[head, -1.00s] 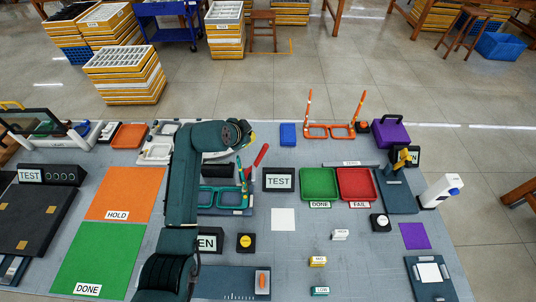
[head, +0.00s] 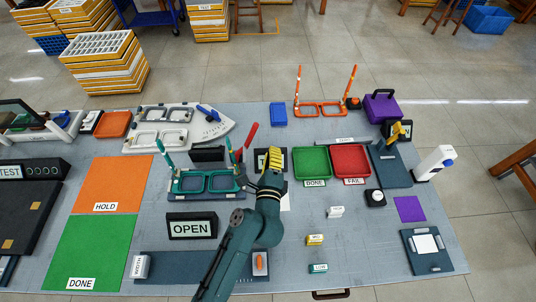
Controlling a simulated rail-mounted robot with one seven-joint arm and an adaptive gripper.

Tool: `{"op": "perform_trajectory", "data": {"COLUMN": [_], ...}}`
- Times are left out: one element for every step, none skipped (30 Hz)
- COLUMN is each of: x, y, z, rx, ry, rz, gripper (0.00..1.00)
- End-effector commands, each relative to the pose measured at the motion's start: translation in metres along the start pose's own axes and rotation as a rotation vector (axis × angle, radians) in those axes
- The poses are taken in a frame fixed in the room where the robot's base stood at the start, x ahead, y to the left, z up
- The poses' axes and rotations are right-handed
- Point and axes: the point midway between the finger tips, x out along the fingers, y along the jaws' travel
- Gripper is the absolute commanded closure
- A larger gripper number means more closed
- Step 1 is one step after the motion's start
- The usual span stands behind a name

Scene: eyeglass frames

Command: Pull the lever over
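A red-handled lever (head: 249,137) stands tilted to the right behind the green eyeglass frame (head: 207,182), which rests in a dark holder. I see nothing clearly held. A yellow upright handle (head: 396,131) stands on a dark board at the right. An orange slider (head: 260,262) sits on a dark strip at the front.
An OPEN sign (head: 190,227) stands in front of the green frame. A green tray (head: 311,162) and a red tray (head: 350,161) lie right of my gripper. An orange frame (head: 320,109) with upright temples is behind them. The mat between the trays and front edge holds small labelled blocks.

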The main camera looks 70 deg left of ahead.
Motion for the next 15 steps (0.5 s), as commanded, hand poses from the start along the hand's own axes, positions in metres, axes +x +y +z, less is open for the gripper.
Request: {"op": "perform_trajectory", "data": {"x": [0.012,0.019,0.027,0.033,0.038,0.046,0.052,0.057,0.065,0.066,0.061,0.059,0.057,0.056,0.054], "y": [0.001,0.0,0.0,0.001,0.001,0.001,0.002,0.001,0.001,0.001,-0.001,-0.001,-0.001,-0.001,-0.001], "z": [0.001,0.001,0.001,0.001,0.001,0.001,0.0,0.0,0.001,0.004,0.011,0.018,0.022,0.026,0.03], "rx": [-0.002,-0.003,-0.003,-0.003,-0.003,-0.003,-0.003,-0.004,-0.004,-0.003,-0.004,-0.004,-0.003,-0.004,-0.003], "ry": [-0.003,-0.004,-0.003,-0.003,-0.003,-0.003,-0.002,-0.002,-0.003,-0.003,-0.003,-0.003,-0.003,-0.003,-0.002], "rz": [0.001,-0.001,-0.001,0.0,0.0,0.0,0.001,0.0,0.0,0.003,0.006,0.005,0.006,0.005,0.005], "gripper": [1.0,1.0,1.0,1.0,1.0,1.0,1.0,1.0,1.0,1.0,1.0,1.0,1.0,1.0,1.0]}}
